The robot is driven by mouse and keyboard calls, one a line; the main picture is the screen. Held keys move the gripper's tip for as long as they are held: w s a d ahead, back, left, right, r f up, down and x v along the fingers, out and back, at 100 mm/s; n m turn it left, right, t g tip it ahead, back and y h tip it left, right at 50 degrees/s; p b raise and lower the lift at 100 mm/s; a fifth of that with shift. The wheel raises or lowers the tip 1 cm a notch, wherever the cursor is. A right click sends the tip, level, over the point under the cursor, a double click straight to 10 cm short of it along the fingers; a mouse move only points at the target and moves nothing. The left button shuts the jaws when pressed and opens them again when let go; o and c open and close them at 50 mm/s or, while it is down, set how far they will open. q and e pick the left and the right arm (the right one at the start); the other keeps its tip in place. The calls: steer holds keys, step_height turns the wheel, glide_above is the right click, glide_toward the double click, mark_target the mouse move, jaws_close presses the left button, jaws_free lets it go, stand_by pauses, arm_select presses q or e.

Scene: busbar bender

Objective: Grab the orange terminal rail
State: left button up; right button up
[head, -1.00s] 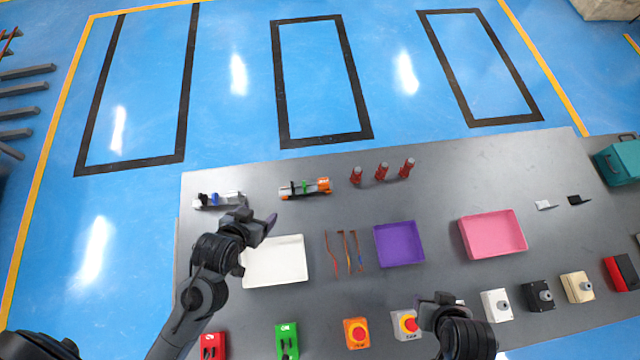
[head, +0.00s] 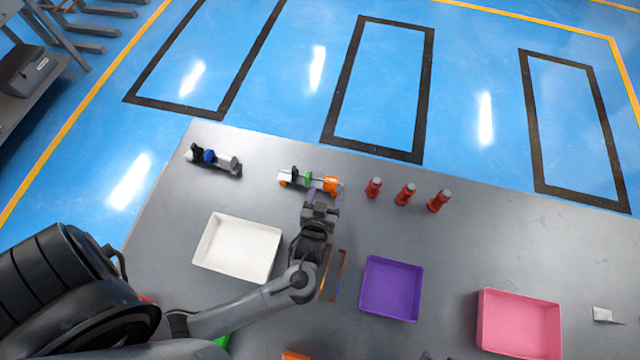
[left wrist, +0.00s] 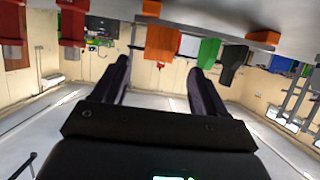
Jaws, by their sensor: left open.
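The orange terminal rail (head: 311,181) lies on the grey table near its far edge, a pale rail with black and green pieces and a larger orange block at its right end. My left gripper (head: 322,197) is open at that right end, on the near side of the orange block. In the left wrist view the orange block (left wrist: 161,45) shows between and beyond the open fingers (left wrist: 160,78), with no visible grip on it. Of my right gripper, only a dark tip (head: 426,355) seems to show at the bottom edge.
Several red posts (head: 405,194) stand right of the rail. A similar rail with blue and black pieces (head: 212,159) lies to the left. White (head: 238,247), purple (head: 391,289) and pink (head: 519,323) trays lie nearer, with thin strips (head: 338,275) beside the purple one.

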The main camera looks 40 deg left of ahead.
mark_target(332, 177)
arm_select(q)
steer(key=shift+x, duration=4.55)
steer(key=shift+d+r, duration=0.1)
steer(key=shift+c, duration=0.3)
steer(key=c, duration=0.9)
steer(key=shift+c, duration=1.2)
steer(key=shift+r, duration=0.15)
